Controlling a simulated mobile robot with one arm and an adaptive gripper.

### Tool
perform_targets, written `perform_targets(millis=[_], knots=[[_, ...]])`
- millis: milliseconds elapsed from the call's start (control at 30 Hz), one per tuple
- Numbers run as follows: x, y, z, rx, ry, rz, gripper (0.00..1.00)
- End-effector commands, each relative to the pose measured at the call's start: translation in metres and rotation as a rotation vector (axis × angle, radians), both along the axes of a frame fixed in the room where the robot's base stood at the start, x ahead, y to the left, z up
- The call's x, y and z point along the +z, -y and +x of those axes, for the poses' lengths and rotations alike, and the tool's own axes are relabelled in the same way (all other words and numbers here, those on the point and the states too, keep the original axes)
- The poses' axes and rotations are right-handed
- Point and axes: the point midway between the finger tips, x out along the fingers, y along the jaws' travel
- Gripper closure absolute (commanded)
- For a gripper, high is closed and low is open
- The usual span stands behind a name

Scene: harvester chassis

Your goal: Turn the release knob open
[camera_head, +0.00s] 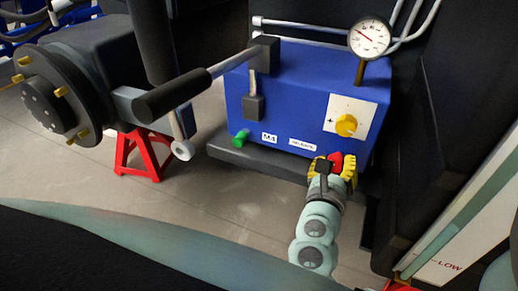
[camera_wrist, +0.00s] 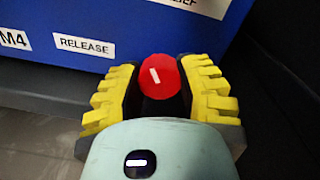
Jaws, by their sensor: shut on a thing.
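The release knob (camera_wrist: 163,76) is red and round with a short white mark on its face. In the head view the red knob (camera_head: 336,161) shows low at the right front of the blue box (camera_head: 280,100). My gripper (camera_wrist: 163,92) has its yellow ridged fingers on either side of the knob and is shut on it. The gripper (camera_head: 334,170) also shows in the head view, at the end of my pale green arm. A label reading RELEASE (camera_wrist: 84,46) is left of the knob. The fingers hide the knob's sides.
A yellow knob (camera_head: 346,125) on a white plate sits above my gripper, with a pressure gauge (camera_head: 369,38) higher up. A green knob (camera_head: 242,137) is at the box's lower left. A dark panel (camera_head: 440,130) stands close on the right.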

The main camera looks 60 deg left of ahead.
Motion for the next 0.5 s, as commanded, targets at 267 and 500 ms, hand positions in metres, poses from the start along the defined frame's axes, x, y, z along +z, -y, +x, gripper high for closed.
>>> perform_targets(millis=[267, 500], knots=[[0.0022, 0.0004, 0.0003, 0.0, 0.136, -0.228, 1.0], [0.0025, 0.0007, 0.0003, -0.002, 0.254, -0.423, 1.0]])
